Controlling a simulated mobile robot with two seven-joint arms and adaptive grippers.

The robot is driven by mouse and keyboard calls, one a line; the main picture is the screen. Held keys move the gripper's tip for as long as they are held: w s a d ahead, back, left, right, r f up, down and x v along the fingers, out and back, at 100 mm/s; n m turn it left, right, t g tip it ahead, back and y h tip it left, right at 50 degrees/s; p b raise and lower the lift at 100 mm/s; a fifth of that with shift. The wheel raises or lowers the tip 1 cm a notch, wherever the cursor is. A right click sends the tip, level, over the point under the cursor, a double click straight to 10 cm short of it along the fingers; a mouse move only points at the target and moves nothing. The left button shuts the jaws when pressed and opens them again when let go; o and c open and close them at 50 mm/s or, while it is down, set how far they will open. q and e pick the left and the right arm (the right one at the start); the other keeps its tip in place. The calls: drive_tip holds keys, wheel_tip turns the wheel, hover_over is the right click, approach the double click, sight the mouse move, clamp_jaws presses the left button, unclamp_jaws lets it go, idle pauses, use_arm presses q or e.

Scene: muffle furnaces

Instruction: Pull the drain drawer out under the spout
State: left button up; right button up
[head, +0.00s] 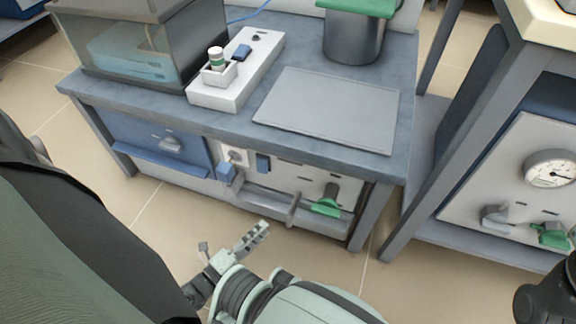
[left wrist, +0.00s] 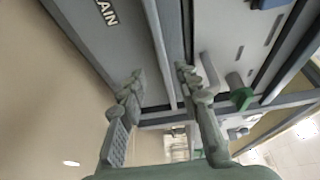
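In the left wrist view a grey panel (left wrist: 85,35) carries lettering ending in "AIN"; a pale bar or edge (left wrist: 158,45) runs along its right side. I take this panel as the drain drawer. In the head view a grey rail (head: 268,197) runs low across the bench front, with a short grey cylinder (head: 294,208), possibly the spout, beside a green lever (head: 326,203). My left gripper (head: 232,246) is open in front of and below this rail. In the left wrist view its fingers (left wrist: 160,88) stand apart, with the bar's end between them in the picture; contact cannot be told.
The bench top (head: 220,118) holds a glass-sided box (head: 130,45), a white block (head: 235,85), a flat grey plate (head: 325,108) and a metal pot (head: 352,40). A blue panel (head: 165,142) is at the left. Another bench with a gauge (head: 550,170) stands right. Floor is clear in front.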

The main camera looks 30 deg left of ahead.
sight(280, 213)
use_arm(q)
drive_tip(key=shift+w+d+r+b, duration=0.1)
drive_tip(key=shift+w+d, duration=0.1)
drive_tip(key=shift+w, duration=1.05)
drive_tip(key=shift+w+d+f+b, duration=0.1)
drive_tip(key=shift+w+d, duration=0.15)
drive_tip(key=shift+w, duration=1)
drive_tip(key=shift+w+d+r+b, duration=0.1)
drive_tip(key=shift+w+d, duration=0.1)
drive_tip(key=shift+w, duration=1.05)
clamp_jaws()
